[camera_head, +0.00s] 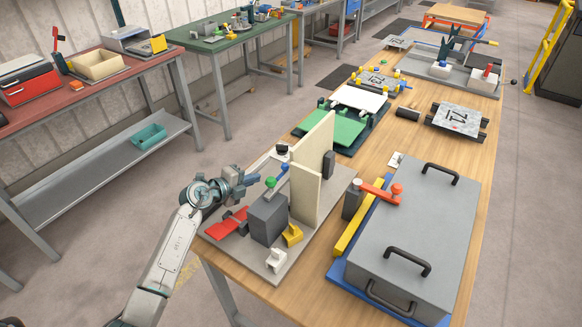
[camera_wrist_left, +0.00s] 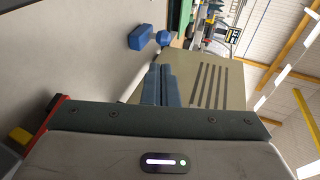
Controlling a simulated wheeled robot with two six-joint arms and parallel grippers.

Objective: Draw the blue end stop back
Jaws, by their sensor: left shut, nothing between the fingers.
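The bender's grey base plate (camera_head: 262,258) is at the near left of the wooden bench, with a grey block (camera_head: 268,218) and upright beige panels (camera_head: 305,189) on it. A blue part with a round knob (camera_head: 284,166) shows by the panels. In the left wrist view the blue block (camera_wrist_left: 142,36) has a round blue knob (camera_wrist_left: 164,38) beside it; I take this as the end stop. My left gripper (camera_head: 253,179) is shut and empty, left of the panels. Its closed fingers (camera_wrist_left: 158,84) are apart from the blue knob in the left wrist view. My right gripper is out of view.
A grey box (camera_head: 420,235) with black handles stands on the right. Green and white sheets lie behind the bender.

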